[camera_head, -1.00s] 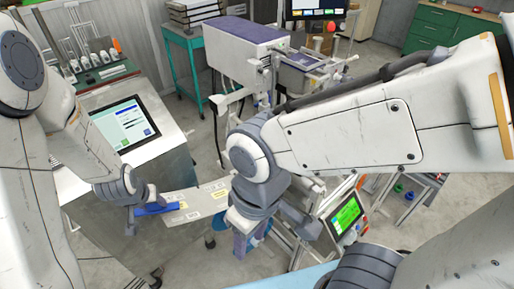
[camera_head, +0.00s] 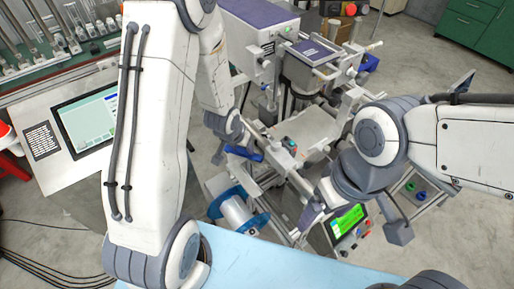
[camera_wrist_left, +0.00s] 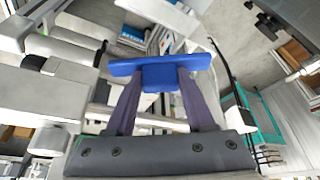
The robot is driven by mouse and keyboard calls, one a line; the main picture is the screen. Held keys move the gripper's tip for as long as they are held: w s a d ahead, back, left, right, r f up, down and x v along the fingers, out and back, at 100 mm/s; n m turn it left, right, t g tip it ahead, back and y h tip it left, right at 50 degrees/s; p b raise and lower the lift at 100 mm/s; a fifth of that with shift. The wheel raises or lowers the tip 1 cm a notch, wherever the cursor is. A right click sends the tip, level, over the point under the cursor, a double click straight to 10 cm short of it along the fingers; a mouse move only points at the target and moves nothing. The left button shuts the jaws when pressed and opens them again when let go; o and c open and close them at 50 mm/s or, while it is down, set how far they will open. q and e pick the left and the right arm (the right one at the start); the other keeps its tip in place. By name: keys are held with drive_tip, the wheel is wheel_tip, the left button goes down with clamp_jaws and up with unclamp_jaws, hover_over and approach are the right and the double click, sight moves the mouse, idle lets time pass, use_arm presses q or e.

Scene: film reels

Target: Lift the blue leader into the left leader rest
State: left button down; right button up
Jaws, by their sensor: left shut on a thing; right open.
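The blue leader (camera_head: 243,153) is a blue bar, held in front of the machine in the head view. My left gripper (camera_head: 238,143) is shut on it. In the left wrist view the leader (camera_wrist_left: 160,70) lies crosswise between the purple fingers of the left gripper (camera_wrist_left: 162,85). My right gripper (camera_head: 312,214) is open, lower right of the leader, beside the machine's front; its fingers are partly hidden. I cannot tell which machine part is the left leader rest.
A reel with blue flanges (camera_head: 237,212) stands below the leader. A green-lit screen (camera_head: 347,222) is at the lower right. A purple-topped machine (camera_head: 248,18) stands behind. A touchscreen console (camera_head: 88,120) is at left, and a light blue surface (camera_head: 255,262) is in front.

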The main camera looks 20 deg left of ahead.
sight(242, 156)
use_arm(q)
drive_tip(key=m+p, duration=0.1)
drive_tip(key=p, duration=0.1)
drive_tip(key=w+m+h+p, duration=0.1)
drive_tip(key=p, duration=0.1)
drive_tip(key=shift+a+f+m+p, duration=0.1)
drive_tip(key=shift+a+m+p, duration=0.25)
drive_tip(key=shift+m, duration=0.05)
drive_tip(key=m+p, duration=0.1)
drive_tip(key=f+m+p, duration=0.1)
drive_tip(key=s+f+m+h+p, duration=0.1)
drive_tip(key=p, duration=0.1)
drive_tip(key=shift+d+f+g, duration=0.25)
drive_tip(key=shift+d+g, duration=0.15)
drive_tip(key=shift+s+f+m, duration=0.1)
drive_tip(key=shift+f+m, duration=0.2)
use_arm(e)
wheel_tip(242, 156, up, 11)
use_arm(q)
drive_tip(key=shift+d+f, duration=0.1)
drive_tip(key=shift+f, duration=0.35)
wheel_tip(242, 156, down, 9)
drive_tip(key=b, duration=0.8)
drive_tip(key=shift+f, duration=0.1)
use_arm(e)
wheel_tip(242, 156, down, 9)
drive_tip(key=shift+r, duration=0.2)
